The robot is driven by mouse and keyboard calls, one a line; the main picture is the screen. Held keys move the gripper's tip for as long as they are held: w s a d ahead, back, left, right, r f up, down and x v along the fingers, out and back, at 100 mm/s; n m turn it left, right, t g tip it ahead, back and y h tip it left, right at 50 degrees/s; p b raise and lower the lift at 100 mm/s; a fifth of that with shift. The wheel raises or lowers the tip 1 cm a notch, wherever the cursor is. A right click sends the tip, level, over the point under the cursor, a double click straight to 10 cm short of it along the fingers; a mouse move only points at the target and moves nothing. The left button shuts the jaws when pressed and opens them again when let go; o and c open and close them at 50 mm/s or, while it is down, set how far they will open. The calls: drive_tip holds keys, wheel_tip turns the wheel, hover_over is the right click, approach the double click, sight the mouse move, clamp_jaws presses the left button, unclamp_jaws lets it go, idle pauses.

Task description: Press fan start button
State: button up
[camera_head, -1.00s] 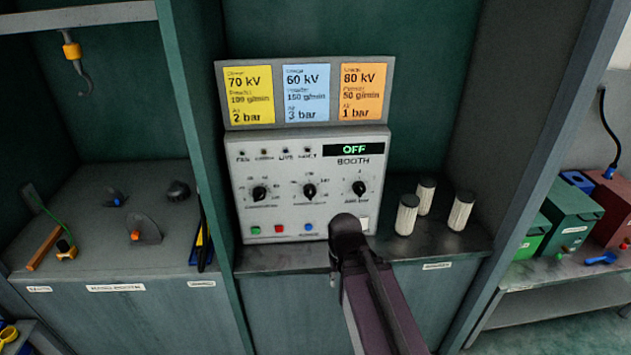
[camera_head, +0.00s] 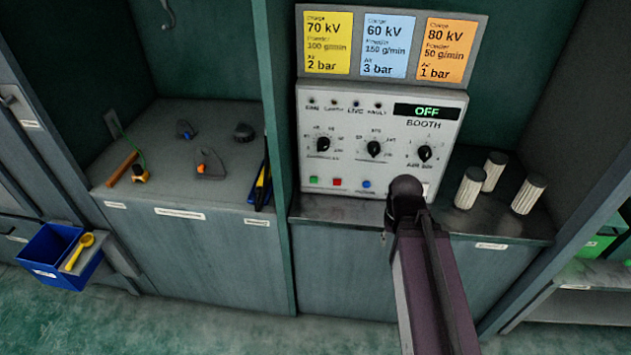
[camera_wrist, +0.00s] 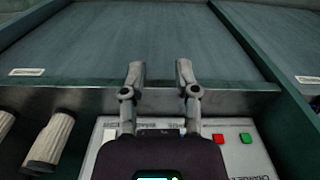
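The booth control panel (camera_head: 375,108) is a light grey box whose display reads OFF. Along its lower edge are a green button (camera_head: 314,181), a red button (camera_head: 337,183) and a blue button (camera_head: 367,184). Their labels are too small to read. In the wrist view the green button (camera_wrist: 246,138) and red button (camera_wrist: 218,138) lie right of my gripper (camera_wrist: 160,73). The gripper's two fingers are apart with nothing between them, over the panel's lower edge and the counter front. In the head view my arm hides the gripper and part of the panel's lower right.
Three pale ridged cylinders (camera_head: 472,188) stand right of the panel. A yellow, blue and orange settings board (camera_head: 391,45) is above it. A green upright divider (camera_head: 275,130) separates the left counter, which holds small hooks and tools. A blue bin (camera_head: 50,262) hangs at far left.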

drive_tip(key=shift+c, duration=0.2)
clamp_jaws()
idle(1.2)
